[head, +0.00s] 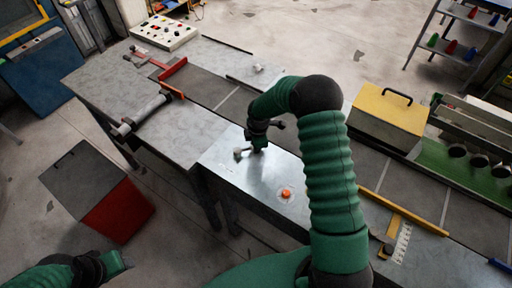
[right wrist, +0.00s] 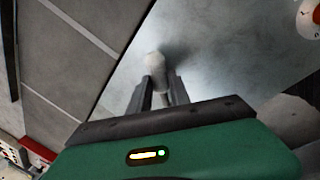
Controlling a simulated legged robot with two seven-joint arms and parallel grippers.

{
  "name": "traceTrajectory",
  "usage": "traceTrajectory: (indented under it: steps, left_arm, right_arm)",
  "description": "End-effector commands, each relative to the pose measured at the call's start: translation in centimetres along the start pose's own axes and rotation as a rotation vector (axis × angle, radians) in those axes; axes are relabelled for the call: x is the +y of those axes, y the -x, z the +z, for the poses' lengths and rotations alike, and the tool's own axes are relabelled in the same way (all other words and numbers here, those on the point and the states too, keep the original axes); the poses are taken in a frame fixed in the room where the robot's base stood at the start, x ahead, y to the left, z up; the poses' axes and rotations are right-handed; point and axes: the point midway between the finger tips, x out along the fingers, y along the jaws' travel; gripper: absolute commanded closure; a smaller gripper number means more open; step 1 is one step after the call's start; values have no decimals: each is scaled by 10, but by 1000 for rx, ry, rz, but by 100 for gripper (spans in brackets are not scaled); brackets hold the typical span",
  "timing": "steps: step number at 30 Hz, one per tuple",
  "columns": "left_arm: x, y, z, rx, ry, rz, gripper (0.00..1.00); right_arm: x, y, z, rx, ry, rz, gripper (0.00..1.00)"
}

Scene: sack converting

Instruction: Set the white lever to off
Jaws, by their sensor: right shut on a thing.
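The white lever shows in the right wrist view as a pale rounded knob (right wrist: 154,61) on a thin shaft. In the head view its knob (head: 239,153) is over a shiny metal panel (head: 222,165). My right gripper (right wrist: 161,85) is shut on the lever, with its two dark fingers on either side of the shaft just below the knob. In the head view my right gripper (head: 257,148) reaches down to the panel, and my arm hides part of it. My left gripper (head: 114,263) is low at the left, away from the panel; its fingers cannot be made out.
An orange-red knob (head: 286,194) sits on the same panel; a red and white dial (right wrist: 312,18) shows in the right wrist view. A yellow-topped box (head: 390,108) stands right of my arm. A red clamp-like frame (head: 170,75) lies on the bench beyond. A red bin (head: 118,212) stands on the floor.

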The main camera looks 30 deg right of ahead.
Motion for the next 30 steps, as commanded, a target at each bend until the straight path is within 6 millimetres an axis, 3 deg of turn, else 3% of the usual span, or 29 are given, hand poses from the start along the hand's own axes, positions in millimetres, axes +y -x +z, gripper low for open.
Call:
traceTrajectory:
  steps: [1, 13, 30]
  left_arm:
    - [0, 3, -1, 0, 0, 0, 47]
    - [0, 8, -2, 0, 0, 0, 47]
    - [0, 9, -2, 0, 0, 0, 47]
  right_arm:
    - [8, 3, 0, 11, 31, 13, 100]
    - [24, -2, -2, 57, 276, 11, 100]
    - [28, -3, -4, 69, 347, 10, 100]
